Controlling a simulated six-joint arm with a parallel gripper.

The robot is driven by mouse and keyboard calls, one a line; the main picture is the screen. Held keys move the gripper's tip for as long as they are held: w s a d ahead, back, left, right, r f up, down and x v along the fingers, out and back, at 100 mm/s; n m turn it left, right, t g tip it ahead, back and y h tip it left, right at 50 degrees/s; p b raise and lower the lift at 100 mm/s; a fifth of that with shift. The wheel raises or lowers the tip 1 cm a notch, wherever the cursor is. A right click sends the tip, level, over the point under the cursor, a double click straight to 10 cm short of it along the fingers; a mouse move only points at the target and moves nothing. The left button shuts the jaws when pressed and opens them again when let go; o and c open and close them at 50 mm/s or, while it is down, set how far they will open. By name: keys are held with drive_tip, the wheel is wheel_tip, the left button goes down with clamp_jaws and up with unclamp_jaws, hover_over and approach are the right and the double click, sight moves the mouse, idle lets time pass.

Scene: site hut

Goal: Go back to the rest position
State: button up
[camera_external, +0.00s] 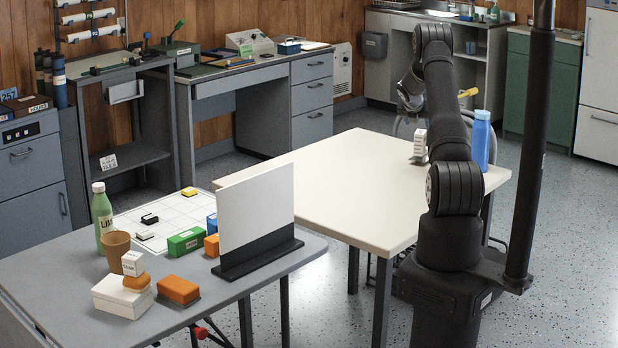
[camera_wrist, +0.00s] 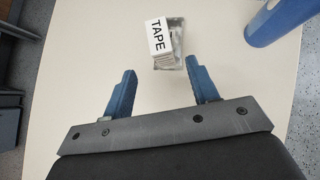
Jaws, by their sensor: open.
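My gripper (camera_wrist: 162,80) is open, with its two blue fingers spread apart and nothing between them. A small white block marked TAPE (camera_wrist: 160,38) stands on the white table ahead of the fingertips, clear of them. A greyish item (camera_wrist: 175,50) is partly hidden at that block; I cannot tell what it is. The block also shows in the external view (camera_external: 420,140), beside my arm. In the external view my fingers are mostly hidden by the arm.
A blue bottle (camera_external: 481,140) stands on the white table (camera_external: 345,185) near its right edge. The left of that table is clear. A grey table (camera_external: 60,258) holds a white upright panel (camera_external: 256,205), a green bottle (camera_external: 102,215), a brown cup (camera_external: 116,248) and several blocks.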

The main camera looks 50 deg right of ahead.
sight(419, 133)
drive_tip(key=x, duration=1.2)
drive_tip(key=shift+d+f, duration=0.1)
idle(0.4)
